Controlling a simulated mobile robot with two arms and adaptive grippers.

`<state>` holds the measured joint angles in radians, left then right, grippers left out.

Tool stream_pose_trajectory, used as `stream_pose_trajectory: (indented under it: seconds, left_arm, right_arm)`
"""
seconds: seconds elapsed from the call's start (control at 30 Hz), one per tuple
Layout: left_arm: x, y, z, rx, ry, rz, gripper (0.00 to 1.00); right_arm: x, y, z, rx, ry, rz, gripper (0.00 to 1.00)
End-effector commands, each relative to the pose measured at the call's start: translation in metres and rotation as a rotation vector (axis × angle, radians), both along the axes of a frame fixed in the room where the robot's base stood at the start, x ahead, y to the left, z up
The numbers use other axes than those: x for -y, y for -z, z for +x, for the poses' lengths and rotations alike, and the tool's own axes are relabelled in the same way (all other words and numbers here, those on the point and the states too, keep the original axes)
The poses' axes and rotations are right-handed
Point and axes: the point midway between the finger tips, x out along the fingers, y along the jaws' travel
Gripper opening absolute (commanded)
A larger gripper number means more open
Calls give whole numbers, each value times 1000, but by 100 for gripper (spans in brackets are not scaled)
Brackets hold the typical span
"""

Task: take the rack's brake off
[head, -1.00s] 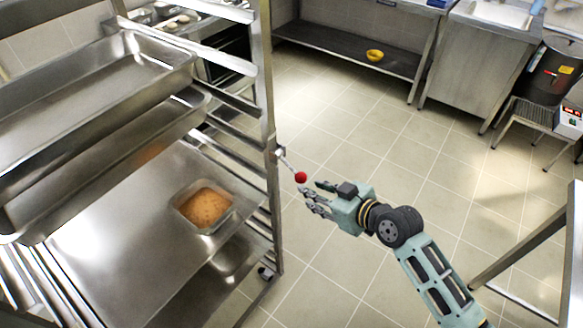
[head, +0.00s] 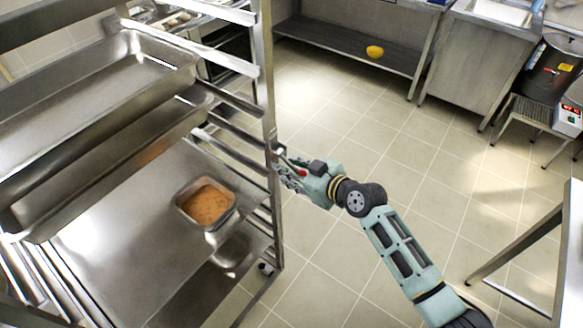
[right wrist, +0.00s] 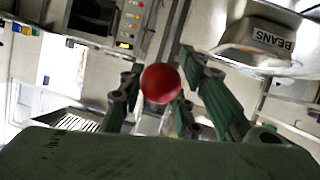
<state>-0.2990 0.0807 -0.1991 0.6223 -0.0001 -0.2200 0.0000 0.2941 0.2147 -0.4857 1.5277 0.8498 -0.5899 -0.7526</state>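The steel rack (head: 262,60) fills the left of the head view. A short brake lever with a red ball knob (head: 302,173) sticks out from its right post. My right gripper (head: 288,172) is at the post, with its fingers around the lever end. In the right wrist view the red knob (right wrist: 161,84) sits between the spread fingers (right wrist: 155,105), which look open; whether any finger touches it I cannot tell. The fingers partly hide the lever in the head view. My left gripper is not in view.
The rack holds large steel trays (head: 100,85) and a small pan of orange-brown food (head: 207,205). The tiled floor (head: 400,170) right of the rack is clear. A steel table (head: 555,240) stands at the right edge. A yellow bowl (head: 375,51) sits on a low shelf at the back.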

Motion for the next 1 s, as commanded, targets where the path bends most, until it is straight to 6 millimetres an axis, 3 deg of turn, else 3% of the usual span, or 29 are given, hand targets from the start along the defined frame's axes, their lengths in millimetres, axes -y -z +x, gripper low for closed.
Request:
stream_pose_trajectory:
  seconds: [0.13, 0.5, 1.0]
  left_arm:
    - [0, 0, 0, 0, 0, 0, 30]
    - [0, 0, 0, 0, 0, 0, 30]
    - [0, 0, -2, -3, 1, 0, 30]
  right_arm:
    - [0, 0, 0, 0, 0, 0, 31]
    - [0, 1, -1, -2, 0, 0, 0]
    - [0, 2, -1, -4, -2, -1, 0]
